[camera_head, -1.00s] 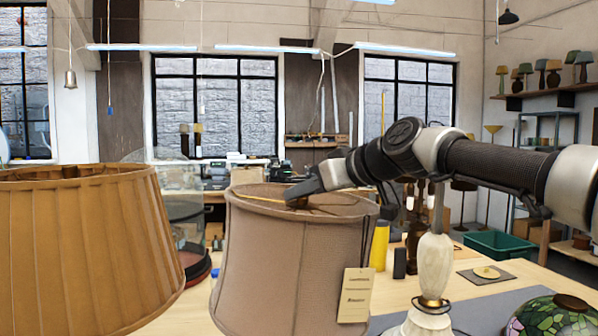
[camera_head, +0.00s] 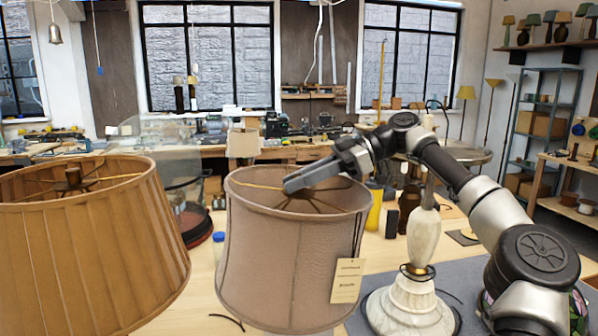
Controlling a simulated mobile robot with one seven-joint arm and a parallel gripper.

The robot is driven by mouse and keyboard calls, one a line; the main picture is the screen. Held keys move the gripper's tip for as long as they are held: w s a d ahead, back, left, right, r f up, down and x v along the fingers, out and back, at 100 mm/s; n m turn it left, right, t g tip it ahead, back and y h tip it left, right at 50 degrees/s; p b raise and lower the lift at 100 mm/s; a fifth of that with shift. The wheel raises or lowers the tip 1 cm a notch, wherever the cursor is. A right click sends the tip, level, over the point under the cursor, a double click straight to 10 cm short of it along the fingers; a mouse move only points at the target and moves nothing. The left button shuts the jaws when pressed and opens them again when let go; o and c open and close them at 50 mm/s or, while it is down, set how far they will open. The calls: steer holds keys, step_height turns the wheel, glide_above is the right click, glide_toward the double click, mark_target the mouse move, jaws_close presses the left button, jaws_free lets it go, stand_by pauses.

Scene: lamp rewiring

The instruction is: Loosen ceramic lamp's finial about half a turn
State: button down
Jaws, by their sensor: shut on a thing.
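A beige lamp shade (camera_head: 290,265) with a hanging paper tag (camera_head: 347,280) stands in the front middle; its lamp base is hidden inside or below it. Thin spokes (camera_head: 325,205) cross its open top and meet near the middle. My gripper (camera_head: 293,188) reaches in from the right, just at the shade's top opening, with its fingertips at the spoke hub. It is shut on the finial there, which the fingers almost wholly hide. I cannot read the finial's turn angle.
A tan pleated shade (camera_head: 90,250) stands close on the left. A pale stone-like lamp base (camera_head: 422,240) stands right of the beige shade, beneath my arm. A yellow cylinder (camera_head: 374,215) and a dark bottle (camera_head: 409,200) stand behind on the wooden bench.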

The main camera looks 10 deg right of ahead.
steer(key=shift+r+n+g, duration=0.1)
steer(key=shift+n+g, duration=1)
steer(key=shift+g, duration=0.2)
steer(key=shift+n+g, duration=0.4)
steer(key=shift+g, duration=0.1)
steer(key=c, duration=1.6)
jaws_free()
steer(key=shift+o, duration=0.2)
steer(key=shift+d+m+t, duration=0.1)
steer(key=shift+m+t, duration=0.2)
steer(key=shift+t, duration=0.1)
